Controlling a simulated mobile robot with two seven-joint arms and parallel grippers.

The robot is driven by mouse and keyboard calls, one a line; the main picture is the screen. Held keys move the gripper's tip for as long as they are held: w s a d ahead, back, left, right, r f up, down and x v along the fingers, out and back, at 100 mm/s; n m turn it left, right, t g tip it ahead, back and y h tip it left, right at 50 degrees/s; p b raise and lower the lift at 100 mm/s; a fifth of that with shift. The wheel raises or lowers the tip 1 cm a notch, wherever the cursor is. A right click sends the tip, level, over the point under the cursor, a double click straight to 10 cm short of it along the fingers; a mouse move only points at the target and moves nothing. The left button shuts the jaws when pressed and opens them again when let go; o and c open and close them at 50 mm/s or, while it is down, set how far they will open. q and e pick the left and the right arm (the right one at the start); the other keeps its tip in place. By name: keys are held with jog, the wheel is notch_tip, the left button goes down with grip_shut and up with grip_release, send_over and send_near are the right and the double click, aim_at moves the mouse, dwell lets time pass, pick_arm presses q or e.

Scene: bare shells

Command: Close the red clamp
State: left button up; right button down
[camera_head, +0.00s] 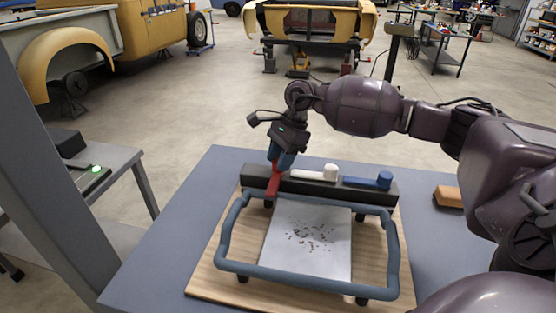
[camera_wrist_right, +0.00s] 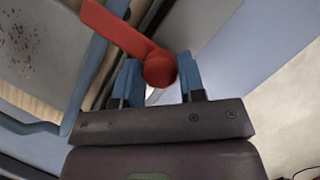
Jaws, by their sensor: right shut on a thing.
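The red clamp (camera_head: 273,184) is a lever on the left end of a black bar. In the head view it points toward the front, across the bar. My right gripper (camera_head: 281,158) reaches down from above, with its blue fingers at the lever's end. In the right wrist view, the red clamp (camera_wrist_right: 122,32) ends in a round knob that sits between the two blue fingers of the right gripper (camera_wrist_right: 160,78), which is shut on it. My left gripper is not in view.
A white lever (camera_head: 312,175) and a blue lever (camera_head: 366,181) lie along the black bar (camera_head: 388,191). A blue-grey tube frame (camera_head: 305,281) surrounds a speckled white sheet (camera_head: 308,262) on a wooden board (camera_head: 208,277). An orange block (camera_head: 448,196) lies at right. The table's left side is clear.

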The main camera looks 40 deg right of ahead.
dwell(0.4)
jog(key=c, duration=0.7)
grip_release()
jog(key=v, duration=1.1)
jog(key=shift+p, duration=0.3)
